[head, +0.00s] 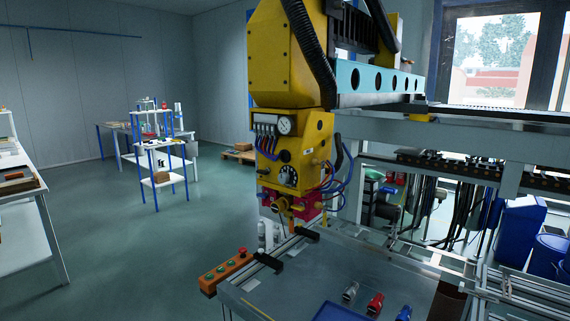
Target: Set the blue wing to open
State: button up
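No part is clearly recognisable as a wing, so I cannot tell whether one stands open or shut. A flat blue panel or tray (342,312) shows at the bottom edge, on the grey metal table (310,270), and is cut off by the frame. A small blue piece (404,313) lies to its right, beside a red piece (375,303) and a grey piece (350,291). My gripper is not in view.
A large yellow machine head (290,150) hangs over the table's back edge. An orange button box (226,271) sits at the table's left corner. Left of it is open green floor (130,230), with a white bench (25,205) at the far left. Rails and hoses crowd the right.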

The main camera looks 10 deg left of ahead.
aim_at(265, 195)
jog(key=i+j, duration=0.25)
jog(key=j, duration=0.2)
jog(key=i+j, duration=0.3)
jog(key=j, duration=0.2)
jog(key=i+j, duration=0.25)
jog(key=j, duration=0.2)
jog(key=i+j+u, duration=0.1)
jog(key=i+j, duration=0.2)
jog(key=j, duration=0.15)
